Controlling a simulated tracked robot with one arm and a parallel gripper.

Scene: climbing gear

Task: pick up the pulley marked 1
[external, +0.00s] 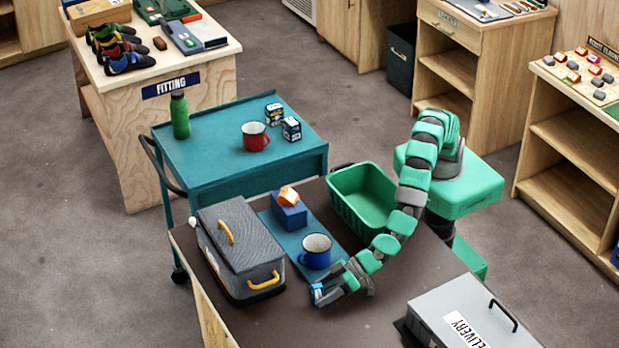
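A small orange piece with a white face (288,195), perhaps a pulley, sits on top of a blue block (290,214) on a blue mat (283,237). A small blue and white piece (317,292), perhaps another pulley, is at the tip of my gripper (342,292), low over the dark tabletop in front of the blue mug. No number can be read on either piece.
A blue mug (315,252) stands close behind my gripper. A grey toolbox (240,250) stands left, an empty green bin (362,198) behind, and a grey delivery box (470,318) at right. The dark tabletop (345,325) in front is clear.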

